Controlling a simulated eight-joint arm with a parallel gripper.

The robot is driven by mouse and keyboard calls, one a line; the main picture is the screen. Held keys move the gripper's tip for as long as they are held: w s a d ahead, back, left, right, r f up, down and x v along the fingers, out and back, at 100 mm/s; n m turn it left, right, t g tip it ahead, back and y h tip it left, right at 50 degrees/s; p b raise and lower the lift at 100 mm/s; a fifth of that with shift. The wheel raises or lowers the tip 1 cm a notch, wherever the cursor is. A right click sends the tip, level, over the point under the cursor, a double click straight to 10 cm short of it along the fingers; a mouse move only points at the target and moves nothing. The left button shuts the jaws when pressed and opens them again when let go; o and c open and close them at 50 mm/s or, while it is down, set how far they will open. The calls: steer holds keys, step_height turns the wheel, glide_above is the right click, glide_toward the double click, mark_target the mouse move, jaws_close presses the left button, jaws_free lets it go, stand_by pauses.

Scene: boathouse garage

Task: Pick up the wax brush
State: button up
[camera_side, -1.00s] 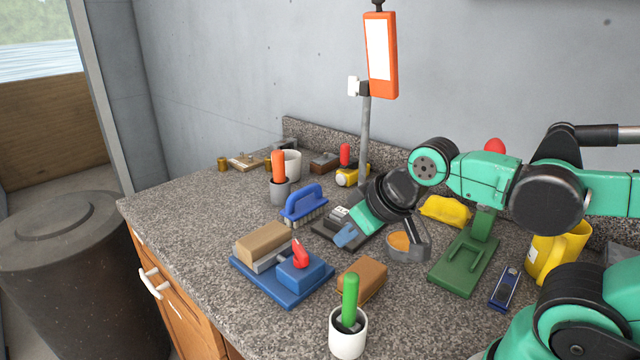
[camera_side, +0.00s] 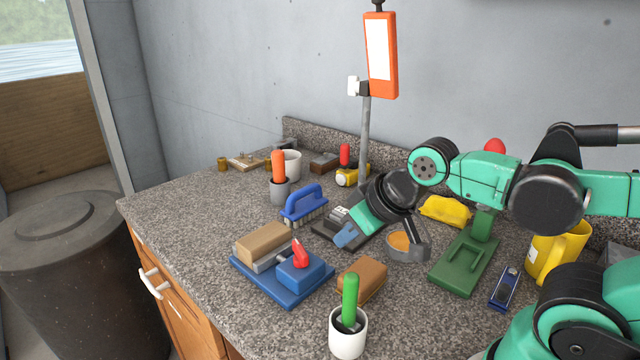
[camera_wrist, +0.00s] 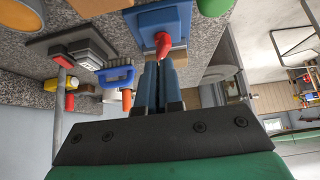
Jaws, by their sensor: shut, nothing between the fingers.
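The likeliest wax brush is the blue-handled brush (camera_side: 305,204) with pale bristles, lying on the worktop left of my gripper; it also shows in the wrist view (camera_wrist: 117,75). I cannot tell for sure, since an orange handle (camera_side: 278,165) stands in a grey cup and a green handle (camera_side: 350,298) in a white cup. My gripper (camera_side: 345,237) is shut and empty above the worktop, right of the blue brush and apart from it. In the wrist view my gripper (camera_wrist: 160,78) shows its fingers together.
A blue tray (camera_side: 262,285) with a tan block and a red-knobbed blue block lies in front. A brown block (camera_side: 364,277) sits to its right. A round tin (camera_side: 405,255) and a green stand (camera_side: 460,265) crowd the right. The speckled worktop (camera_side: 190,215) is bare at left.

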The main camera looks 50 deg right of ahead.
steer(key=o, duration=0.8)
step_height(320, 180, up, 5)
steer(key=n+g+y, duration=0.1)
steer(key=n+g, duration=0.3)
glide_above(358, 277)
steer(key=shift+n, duration=0.3)
steer(key=f, duration=0.4)
steer(key=shift+s+d+f, duration=0.15)
steer(key=shift+s+f, duration=0.25)
steer(key=shift+x, duration=3.1)
